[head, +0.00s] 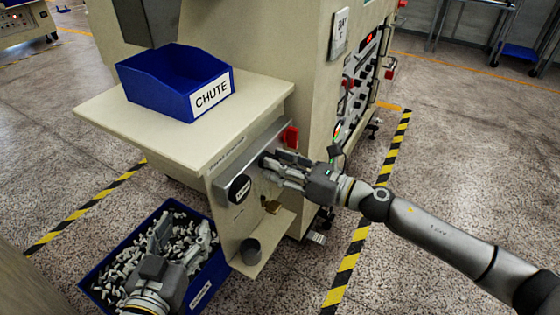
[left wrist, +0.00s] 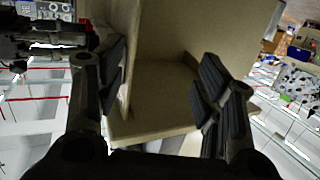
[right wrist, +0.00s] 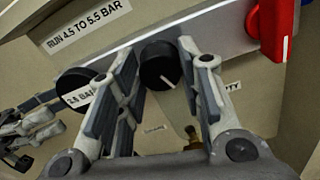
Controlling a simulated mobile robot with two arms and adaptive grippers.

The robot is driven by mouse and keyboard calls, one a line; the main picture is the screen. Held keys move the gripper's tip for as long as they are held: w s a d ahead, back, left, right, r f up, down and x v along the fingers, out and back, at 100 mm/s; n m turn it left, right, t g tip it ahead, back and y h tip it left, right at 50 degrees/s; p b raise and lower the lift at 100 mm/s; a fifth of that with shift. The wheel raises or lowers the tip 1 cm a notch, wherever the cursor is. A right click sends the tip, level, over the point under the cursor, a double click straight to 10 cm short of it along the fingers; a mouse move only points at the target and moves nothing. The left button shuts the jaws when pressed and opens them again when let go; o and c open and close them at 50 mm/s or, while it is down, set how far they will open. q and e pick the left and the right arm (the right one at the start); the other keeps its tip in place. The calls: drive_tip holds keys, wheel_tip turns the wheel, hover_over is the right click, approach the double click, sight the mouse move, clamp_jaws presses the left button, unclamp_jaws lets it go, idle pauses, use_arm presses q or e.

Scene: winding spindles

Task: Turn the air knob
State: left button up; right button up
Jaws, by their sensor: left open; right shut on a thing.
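The air knob (right wrist: 160,66) is a round black knob with a white pointer line. It sits between the two fingers of my right gripper (right wrist: 158,58) in the right wrist view. In the head view my right gripper (head: 272,164) reaches the grey panel from the right and is shut on the knob, mostly hidden there. A black round gauge (head: 239,188) with a white label is left of the knob; the right wrist view shows the label reading about 2.5 BAR (right wrist: 82,96). My left gripper (head: 160,238) is open and empty above a blue bin.
A red lever (right wrist: 274,28) is right of the knob. A sign (right wrist: 90,30) reads "RUN 4.5 TO 5.5 BAR". A grey cup (head: 250,251) stands on the ledge below. A blue CHUTE tray (head: 160,93) sits on top. The blue bin (head: 205,297) holds many white parts.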

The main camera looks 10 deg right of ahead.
use_arm(q)
drive_tip(key=s+a+f+g+y+p, duration=0.1)
drive_tip(key=s+f+g, duration=0.2)
drive_tip(key=f, duration=0.3)
drive_tip(key=shift+s+a+f+g, duration=0.15)
drive_tip(key=shift+a+f+g, duration=0.25)
drive_tip(key=shift+g, duration=0.3)
use_arm(e)
drive_tip(key=shift+m, duration=1)
drive_tip(key=o, duration=1)
use_arm(q)
drive_tip(key=shift+r, duration=0.1)
use_arm(e)
drive_tip(key=shift+o, duration=0.2)
drive_tip(key=shift+d, duration=0.1)
drive_tip(key=v, duration=1.2)
